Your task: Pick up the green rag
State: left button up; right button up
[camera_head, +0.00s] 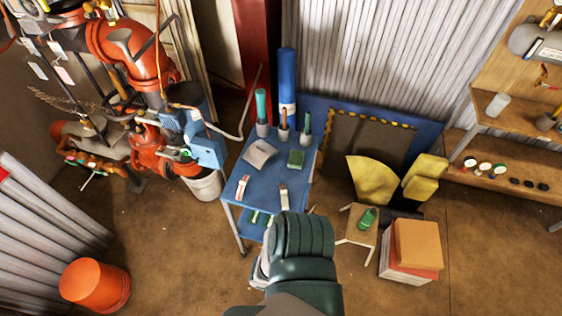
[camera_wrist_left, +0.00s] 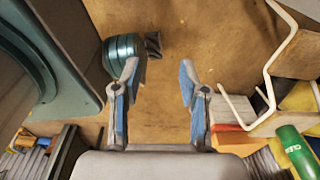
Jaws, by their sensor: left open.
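The green rag (camera_head: 296,158) looks like a small folded green piece on the right side of the blue cart's top (camera_head: 262,185). My dark green arm reaches up from the bottom middle of the head view, in front of the cart's near end. Its gripper is mostly hidden there. In the left wrist view my left gripper (camera_wrist_left: 160,90) is open, with nothing between its fingers and brown floor beyond. I cannot make out the rag in that view. My right gripper is not in view.
A grey-white cloth (camera_head: 260,152) and two brushes lie on the cart. Upright green, brown and blue items stand at its back. A stool (camera_head: 357,236) with a green object (camera_head: 367,217) and stacked boxes (camera_head: 412,248) are right. An orange bucket (camera_head: 95,285) stands left.

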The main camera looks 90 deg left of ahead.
aim_at(296, 157)
jog(key=i+u, duration=0.1)
jog(key=u, duration=0.7)
jog(key=i+u, duration=0.15)
jog(key=u, duration=0.25)
jog(key=l+u, duration=0.1)
jog(key=u, duration=0.35)
jog(key=i+l+u, duration=0.1)
jog(key=u, duration=0.3)
